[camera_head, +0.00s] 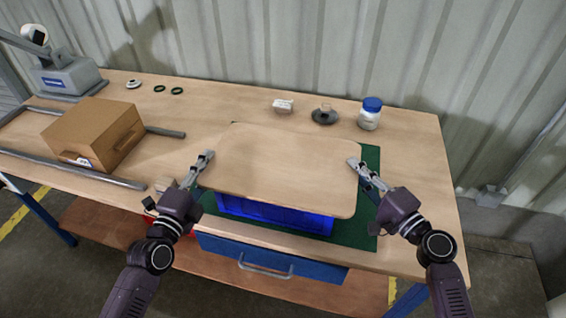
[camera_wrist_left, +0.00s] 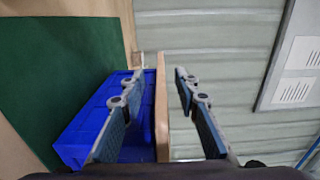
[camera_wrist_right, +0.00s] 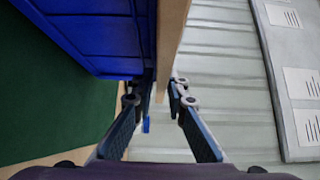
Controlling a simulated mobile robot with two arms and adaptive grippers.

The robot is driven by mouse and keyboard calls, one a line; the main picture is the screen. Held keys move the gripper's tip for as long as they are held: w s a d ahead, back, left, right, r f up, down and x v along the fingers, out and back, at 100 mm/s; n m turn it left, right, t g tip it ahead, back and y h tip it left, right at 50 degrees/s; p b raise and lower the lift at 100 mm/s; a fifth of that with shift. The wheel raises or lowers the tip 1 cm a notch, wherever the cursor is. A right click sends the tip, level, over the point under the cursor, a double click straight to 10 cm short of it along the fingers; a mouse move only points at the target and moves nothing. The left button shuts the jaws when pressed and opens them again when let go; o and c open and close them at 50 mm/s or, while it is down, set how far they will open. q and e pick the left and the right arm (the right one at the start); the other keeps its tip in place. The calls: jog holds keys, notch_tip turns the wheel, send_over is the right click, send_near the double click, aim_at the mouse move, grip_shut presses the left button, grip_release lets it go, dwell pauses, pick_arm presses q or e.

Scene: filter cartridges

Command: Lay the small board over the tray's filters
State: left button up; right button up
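The small board (camera_head: 285,168) is a flat tan panel with rounded corners, lying level over the blue tray (camera_head: 275,212). The tray's front wall shows below the board's near edge. The filters are hidden. In the left wrist view, the board (camera_wrist_left: 161,115) shows edge-on against or very close to the tray's rim (camera_wrist_left: 90,120). My left gripper (camera_head: 209,155) is at the board's left end, its fingers apart on either side of the edge. My right gripper (camera_head: 352,162) is at the right end; its fingers are also apart, with the board (camera_wrist_right: 172,35) edge-on between or just beyond their tips.
A green mat (camera_head: 368,205) lies under the tray on the workbench (camera_head: 420,180). A cardboard box (camera_head: 95,132) stands at the left. A white box (camera_head: 283,106), a dark round part (camera_head: 324,116) and a blue-lidded jar (camera_head: 370,114) stand behind the board.

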pick_arm(q)
jog(key=shift+w+d, duration=0.1)
jog(key=shift+w, duration=0.15)
jog(key=shift+c, duration=0.4)
grip_shut()
jog(key=shift+r, duration=0.1)
